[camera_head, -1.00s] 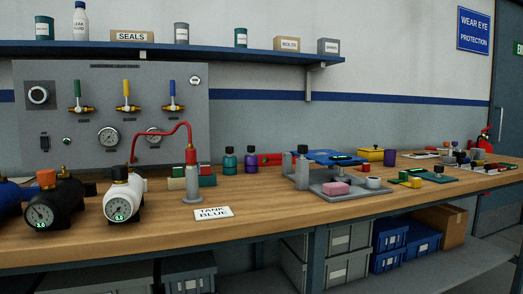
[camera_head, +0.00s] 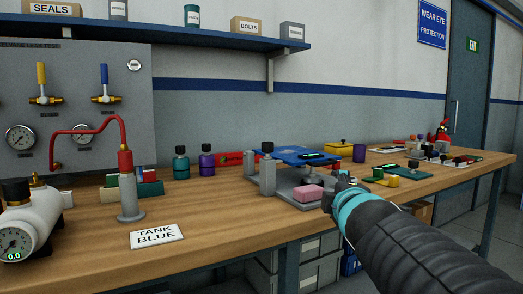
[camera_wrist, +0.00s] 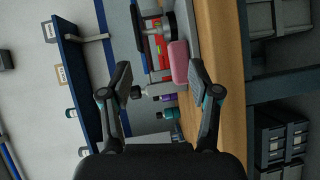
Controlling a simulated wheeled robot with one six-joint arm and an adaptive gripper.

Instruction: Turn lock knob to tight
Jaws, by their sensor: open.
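A pink block (camera_head: 308,193) lies on the base plate. My gripper (camera_head: 343,180) is just right of the pink block in the picture, apart from the knob. In the wrist view my gripper (camera_wrist: 162,80) is open and empty, with the pink block (camera_wrist: 179,62) and a black knob (camera_wrist: 136,92) beyond its fingers.
A white tank (camera_head: 25,222) and a red-topped grey stand (camera_head: 128,190) are at the left, with a TANK BLUE sign (camera_head: 157,236). Teal (camera_head: 181,163) and purple (camera_head: 206,160) bottles stand behind. The bench front between sign and fixture is clear. A shelf (camera_head: 200,38) hangs above.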

